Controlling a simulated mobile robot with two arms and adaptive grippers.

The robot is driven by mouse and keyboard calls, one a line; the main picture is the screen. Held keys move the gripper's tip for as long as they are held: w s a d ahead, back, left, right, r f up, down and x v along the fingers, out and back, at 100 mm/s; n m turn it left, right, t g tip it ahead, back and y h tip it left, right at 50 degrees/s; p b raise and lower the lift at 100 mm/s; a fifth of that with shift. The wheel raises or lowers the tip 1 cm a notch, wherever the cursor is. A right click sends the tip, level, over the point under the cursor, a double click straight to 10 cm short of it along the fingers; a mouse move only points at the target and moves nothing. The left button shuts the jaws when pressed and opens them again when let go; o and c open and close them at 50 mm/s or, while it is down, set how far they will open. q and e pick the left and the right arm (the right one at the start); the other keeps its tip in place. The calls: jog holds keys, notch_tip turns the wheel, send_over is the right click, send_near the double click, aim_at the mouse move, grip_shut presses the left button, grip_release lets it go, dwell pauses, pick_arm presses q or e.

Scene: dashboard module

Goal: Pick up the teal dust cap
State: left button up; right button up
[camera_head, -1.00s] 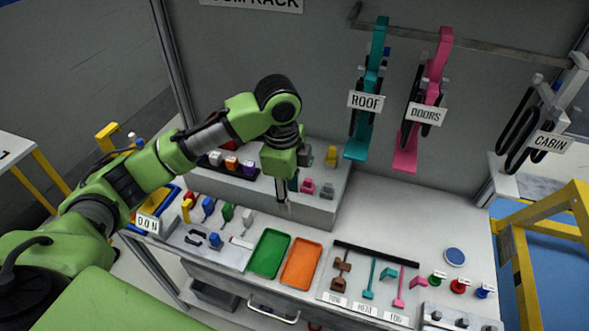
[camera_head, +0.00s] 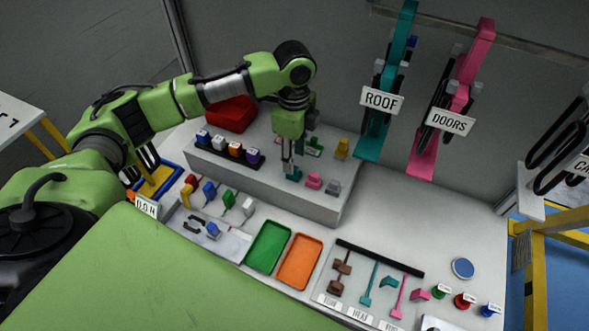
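The teal dust cap (camera_head: 295,175) stands on the raised grey shelf, in a row with a pink cap (camera_head: 314,180) and a grey cap (camera_head: 333,187) to its right. My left gripper (camera_head: 289,170) points down right at the teal cap, its fingertips in front of and partly covering it. Whether the fingers touch or enclose the cap, and how wide they are, is too small to tell. My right gripper is not in view.
A yellow piece (camera_head: 342,148) and a green piece (camera_head: 313,146) stand behind on the shelf. Several small labelled connectors (camera_head: 235,149) line the shelf's left part, with a red box (camera_head: 231,114) behind. Green (camera_head: 268,249) and orange (camera_head: 299,262) trays lie in front.

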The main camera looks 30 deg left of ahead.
aim_at(295, 168)
pick_arm(q)
jog(key=shift+s+d+f+p, duration=0.1)
jog(key=shift+s+f+p, duration=0.05)
jog(key=shift+f+p, duration=0.2)
jog(key=shift+s+d+f+p, duration=0.1)
jog(key=shift+f+p, duration=0.1)
jog(key=shift+f, duration=0.2)
notch_tip(295, 168, down, 3)
jog(key=shift+d+r+p, duration=0.1)
jog(key=shift+r+p, duration=0.1)
jog(key=shift+p, duration=0.15)
jog(key=shift+f, duration=0.5)
jog(key=c, duration=0.8)
jog(key=shift+c, duration=0.2)
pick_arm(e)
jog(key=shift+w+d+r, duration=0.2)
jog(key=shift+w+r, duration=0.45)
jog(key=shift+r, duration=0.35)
